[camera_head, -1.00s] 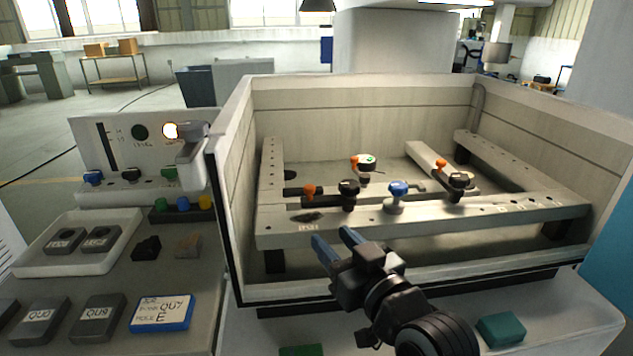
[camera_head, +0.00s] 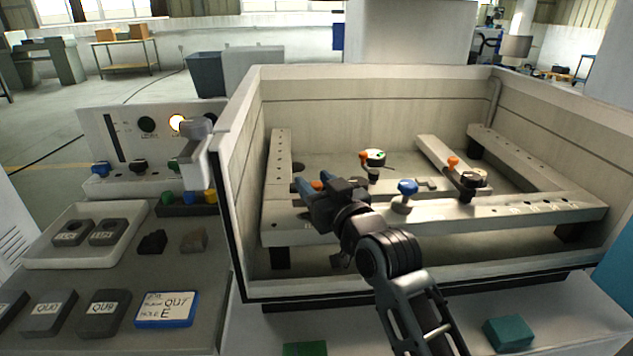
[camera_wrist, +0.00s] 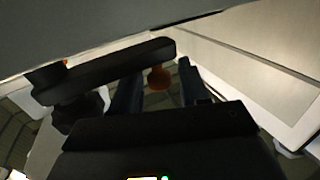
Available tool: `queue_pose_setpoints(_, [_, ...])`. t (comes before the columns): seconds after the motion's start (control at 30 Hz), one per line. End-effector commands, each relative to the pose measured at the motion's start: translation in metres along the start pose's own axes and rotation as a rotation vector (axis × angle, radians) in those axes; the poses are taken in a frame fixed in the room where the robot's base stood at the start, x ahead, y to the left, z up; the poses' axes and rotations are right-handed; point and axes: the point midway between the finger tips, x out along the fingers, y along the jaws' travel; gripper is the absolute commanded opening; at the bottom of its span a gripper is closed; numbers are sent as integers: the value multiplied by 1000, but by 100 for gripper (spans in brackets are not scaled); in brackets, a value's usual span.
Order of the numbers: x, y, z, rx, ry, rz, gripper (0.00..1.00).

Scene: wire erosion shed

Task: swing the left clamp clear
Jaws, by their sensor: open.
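The left clamp's orange knob (camera_head: 317,185) shows between my fingers in the head view, on the front rail (camera_head: 470,211). My gripper (camera_head: 314,179) covers most of this clamp, including its black knob. In the wrist view, the clamp's black bar (camera_wrist: 110,72) crosses the upper left, and its orange knob (camera_wrist: 158,79) hangs between my gripper's (camera_wrist: 157,74) blue fingers. The fingers are open, with a gap visible around the knob; contact cannot be told.
A blue-topped post (camera_head: 406,190) stands on the rail right of my gripper. The tank's left wall (camera_head: 232,190) and front edge bound the space.

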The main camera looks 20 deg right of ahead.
Motion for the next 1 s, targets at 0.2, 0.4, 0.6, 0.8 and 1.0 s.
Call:
queue_pose_setpoints(0.2, [1,0,0,0,1,0,45])
queue_pose_setpoints(0.4, [1,0,0,0,1,0,29])
queue_pose_setpoints(0.6, [1,0,0,0,1,0,9])
queue_pose_setpoints(0.8, [0,0,0,0,1,0,0])
queue_pose_setpoints(1.0, [0,0,0,0,1,0,0])
